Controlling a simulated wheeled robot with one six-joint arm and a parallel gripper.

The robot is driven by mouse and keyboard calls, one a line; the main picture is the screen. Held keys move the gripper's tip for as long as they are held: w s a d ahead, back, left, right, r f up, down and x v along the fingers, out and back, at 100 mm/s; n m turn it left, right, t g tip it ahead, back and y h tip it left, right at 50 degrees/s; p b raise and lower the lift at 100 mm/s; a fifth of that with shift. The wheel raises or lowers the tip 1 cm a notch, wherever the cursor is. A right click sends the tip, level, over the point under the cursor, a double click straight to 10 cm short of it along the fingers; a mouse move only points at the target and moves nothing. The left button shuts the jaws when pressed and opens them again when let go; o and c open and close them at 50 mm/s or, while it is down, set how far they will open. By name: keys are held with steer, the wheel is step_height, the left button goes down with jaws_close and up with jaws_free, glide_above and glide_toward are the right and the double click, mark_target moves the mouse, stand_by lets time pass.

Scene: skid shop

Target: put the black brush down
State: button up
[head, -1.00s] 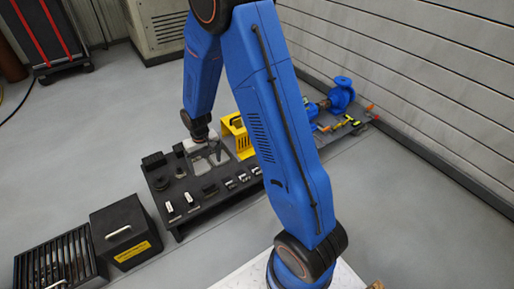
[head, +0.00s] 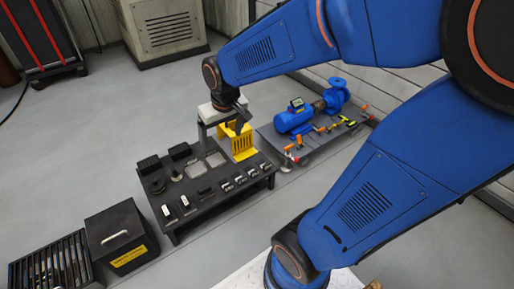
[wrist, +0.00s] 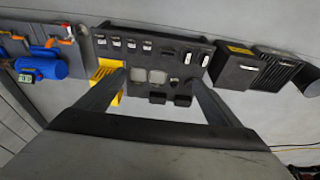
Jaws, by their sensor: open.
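Two dark ribbed blocks stand at the far left of the black table (head: 215,202): one at the corner (head: 149,164) and one to its right (head: 180,151). They look like brushes, and I cannot tell for sure which is the black brush. Both also show in the wrist view, as a left block (wrist: 157,98) and a right block (wrist: 183,100). My gripper (head: 241,124) is raised above the far side of the table, near the yellow slotted box. In the wrist view its fingers (wrist: 157,77) are spread wide with nothing between them.
The yellow box (head: 241,144) stands at the table's far right end. Two grey-rimmed squares (head: 215,160) and several small parts lie on the tabletop. A blue pump (head: 295,120) sits on a low platform to the right. A black bin (head: 119,228) and a grate (head: 52,262) stand left.

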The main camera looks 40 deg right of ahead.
steer(key=s+d+r+t, duration=0.1)
steer(key=s+r, duration=0.2)
steer(key=s, duration=0.5)
steer(key=s+r, duration=0.3)
steer(key=s, duration=0.5)
steer(key=shift+s+d+r+t, duration=0.25)
steer(key=shift+d+r+t, duration=0.1)
steer(key=shift+d+t, duration=0.05)
stand_by(0.3)
